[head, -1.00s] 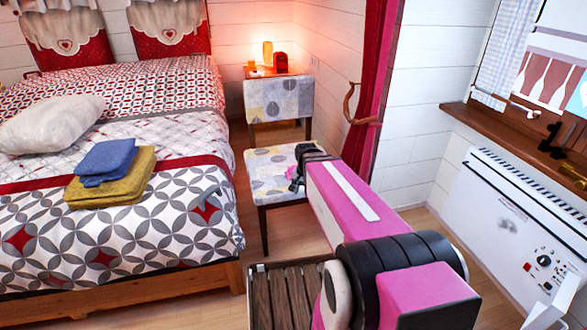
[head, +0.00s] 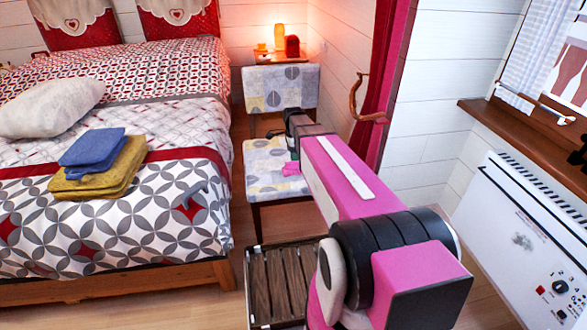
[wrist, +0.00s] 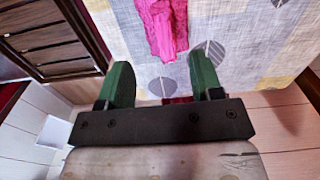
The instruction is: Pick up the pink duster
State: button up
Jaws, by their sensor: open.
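The pink duster (wrist: 165,28) lies on the patterned chair seat (wrist: 225,25) in the wrist view, running out of the top edge. In the head view only a small pink piece (head: 291,168) of it shows at the seat's right side, partly hidden by my arm. My gripper (wrist: 160,65) is open, its two green fingers apart with nothing between them. The duster lies beyond the fingertips in the picture, roughly in line with the gap. In the head view the gripper end is over the chair, its fingers hard to make out.
A slatted wooden crate (head: 280,285) stands on the floor before the chair. The bed (head: 120,230) with folded cloths (head: 95,180) is at left. A white heater (head: 520,225) stands by the right wall. A lit lamp (head: 279,37) is behind the chair.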

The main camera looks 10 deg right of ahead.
aim_at(294, 164)
jog(key=shift+w+d+f, duration=0.1)
jog(key=shift+w+f, duration=0.1)
jog(key=shift+f, duration=1.75)
jog(key=shift+w+d+f, duration=0.1)
jog(key=shift+w+f, duration=0.05)
jog(key=shift+f, duration=1.75)
jog(key=c, duration=1)
